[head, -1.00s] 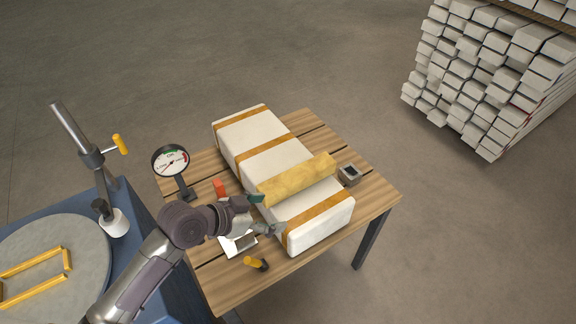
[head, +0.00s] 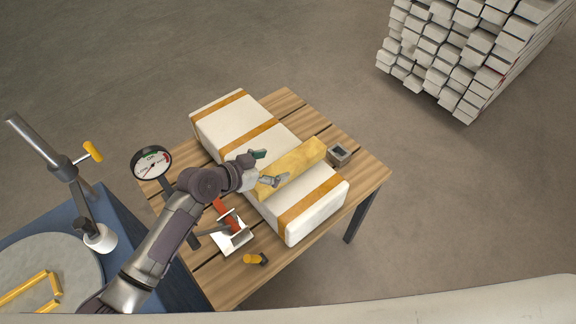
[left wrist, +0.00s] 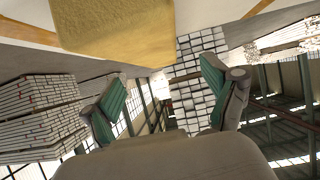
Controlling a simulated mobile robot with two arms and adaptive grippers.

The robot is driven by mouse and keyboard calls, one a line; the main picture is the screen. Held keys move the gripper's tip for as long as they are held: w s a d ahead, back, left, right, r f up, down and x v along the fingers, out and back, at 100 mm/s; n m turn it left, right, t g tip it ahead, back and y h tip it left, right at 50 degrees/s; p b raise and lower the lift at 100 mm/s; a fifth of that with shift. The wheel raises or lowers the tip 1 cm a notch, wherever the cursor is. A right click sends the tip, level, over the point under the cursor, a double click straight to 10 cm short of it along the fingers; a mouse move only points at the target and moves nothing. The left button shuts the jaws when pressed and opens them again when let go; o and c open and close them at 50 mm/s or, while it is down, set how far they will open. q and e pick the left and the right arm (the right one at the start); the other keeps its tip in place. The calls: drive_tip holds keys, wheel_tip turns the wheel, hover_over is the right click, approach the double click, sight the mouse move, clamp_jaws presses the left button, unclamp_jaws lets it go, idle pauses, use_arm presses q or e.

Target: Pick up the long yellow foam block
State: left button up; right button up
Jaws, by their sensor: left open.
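The long yellow foam block (head: 297,163) lies across the top of a long white box with orange straps (head: 222,122). My left gripper (head: 265,168) is open and empty at the block's left part, overlapping its far edge in the head view. One finger appears in front of the block; I cannot tell whether it touches. In the left wrist view the block (left wrist: 140,28) fills the top middle, above the two spread green-padded fingers (left wrist: 162,95), not between them. The block's left end is partly hidden by the gripper. My right gripper is not in view.
The box rests on a slatted wooden table (head: 368,175). A small grey square part (head: 339,154) sits beside the block's right end. A dial gauge (head: 152,163), a red-handled tool and a yellow-handled piece (head: 255,259) are near my arm. A stack of white bars (head: 455,55) stands behind.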

sight(285, 164)
use_arm(q)
drive_tip(key=p+x, duration=0.1)
drive_tip(key=x, duration=0.3)
drive_tip(key=shift+s+d+f, duration=0.15)
drive_tip(key=shift+d+f, duration=0.25)
drive_tip(key=c, duration=1)
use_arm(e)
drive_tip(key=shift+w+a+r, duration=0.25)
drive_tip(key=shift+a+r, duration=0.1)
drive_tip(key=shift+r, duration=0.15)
